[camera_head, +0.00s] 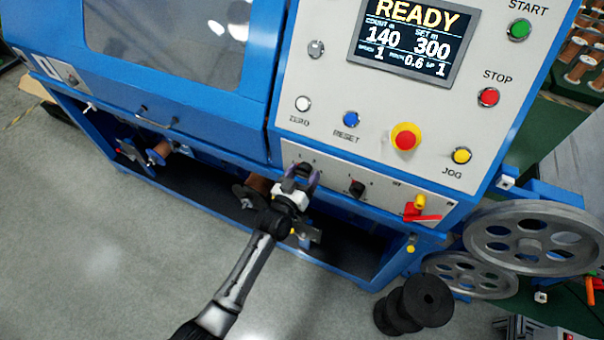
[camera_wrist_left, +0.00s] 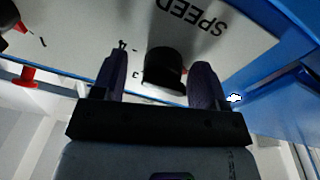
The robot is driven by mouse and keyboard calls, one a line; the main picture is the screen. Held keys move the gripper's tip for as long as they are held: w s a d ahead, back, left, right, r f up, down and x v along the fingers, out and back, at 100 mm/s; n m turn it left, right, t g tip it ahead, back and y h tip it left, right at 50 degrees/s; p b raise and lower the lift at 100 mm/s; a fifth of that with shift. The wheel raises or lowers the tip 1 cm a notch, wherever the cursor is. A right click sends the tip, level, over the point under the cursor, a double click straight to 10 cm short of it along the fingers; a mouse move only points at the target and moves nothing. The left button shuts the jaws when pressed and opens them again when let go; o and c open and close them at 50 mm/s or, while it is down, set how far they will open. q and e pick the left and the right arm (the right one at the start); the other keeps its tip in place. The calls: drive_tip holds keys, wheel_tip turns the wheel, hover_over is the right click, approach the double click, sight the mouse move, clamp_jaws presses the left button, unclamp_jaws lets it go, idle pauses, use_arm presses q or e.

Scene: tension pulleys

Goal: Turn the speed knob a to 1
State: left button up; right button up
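The speed knob (camera_wrist_left: 163,68) is a black round knob on the grey lower panel, below the word SPEED, which appears upside down in the left wrist view. My left gripper (camera_wrist_left: 163,80) has its two fingers apart, one on each side of the knob. A gap shows between the knob and each finger there. In the head view the left gripper (camera_head: 300,180) is in front of the same knob (camera_head: 304,169) and partly covers it. The display (camera_head: 410,40) reads READY, with SPEED 1. My right gripper is not in view.
A second black knob (camera_head: 357,188) and a red lever switch (camera_head: 421,213) sit to the right on the panel. Above are the red emergency button (camera_head: 404,138), blue reset button (camera_head: 351,119) and yellow jog button (camera_head: 461,156). Spoked pulleys (camera_head: 535,238) stand at right. Floor is clear at lower left.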

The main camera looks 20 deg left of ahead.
use_arm(q)
drive_tip(key=shift+a, duration=0.2)
drive_tip(key=s+a+f+p, duration=0.1)
drive_tip(key=s, duration=1.2)
drive_tip(key=shift+s+a+f, duration=0.15)
drive_tip(key=shift+s+a, duration=0.05)
drive_tip(key=shift+s, duration=0.1)
